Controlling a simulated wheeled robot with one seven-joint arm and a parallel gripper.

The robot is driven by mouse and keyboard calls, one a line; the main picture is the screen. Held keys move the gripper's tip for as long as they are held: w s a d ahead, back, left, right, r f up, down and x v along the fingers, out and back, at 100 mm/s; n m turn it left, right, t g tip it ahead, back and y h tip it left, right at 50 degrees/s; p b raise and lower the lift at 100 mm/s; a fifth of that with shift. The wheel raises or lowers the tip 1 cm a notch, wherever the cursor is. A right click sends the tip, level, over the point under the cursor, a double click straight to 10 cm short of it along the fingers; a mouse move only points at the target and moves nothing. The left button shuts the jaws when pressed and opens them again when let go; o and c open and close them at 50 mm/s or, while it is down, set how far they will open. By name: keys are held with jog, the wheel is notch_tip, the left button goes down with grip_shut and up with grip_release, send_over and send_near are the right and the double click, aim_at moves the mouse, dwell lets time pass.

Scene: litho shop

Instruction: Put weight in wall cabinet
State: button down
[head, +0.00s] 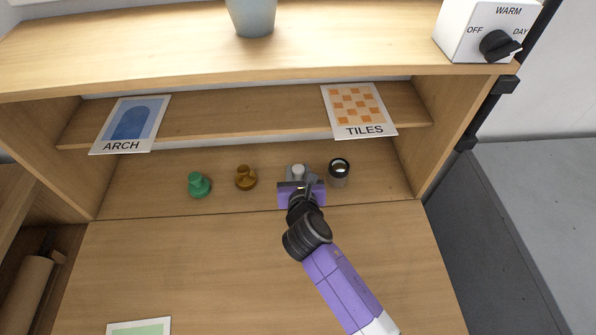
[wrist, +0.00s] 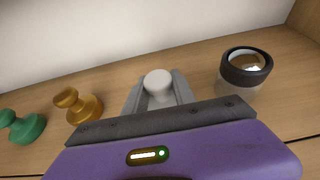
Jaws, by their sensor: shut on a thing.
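My gripper (head: 298,180) is inside the wooden cabinet (head: 150,180), low over its floor below the inner shelf. In the wrist view its two grey fingers (wrist: 159,95) are shut on a pale grey weight (wrist: 158,82), whose round knob shows between them. The knob also shows in the head view (head: 298,170). The fingers and palm hide the weight's base, so I cannot tell whether it touches the floor. A green weight (head: 198,184) and an amber weight (head: 246,178) stand to the left. I cannot tell whether this is the wall cabinet.
A black-rimmed loupe-like cylinder (head: 339,172) stands close to my gripper's right. The inner shelf (head: 240,115) holds an ARCH card (head: 130,124) and a TILES card (head: 359,110). A pot (head: 252,15) and a dial box (head: 487,30) sit on top. The front wooden surface (head: 200,265) is mostly clear.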

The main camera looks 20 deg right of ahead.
jog(key=shift+f, duration=0.1)
jog(key=c, duration=1)
grip_release()
jog(key=shift+c, duration=0.2)
jog(key=v, duration=1.2)
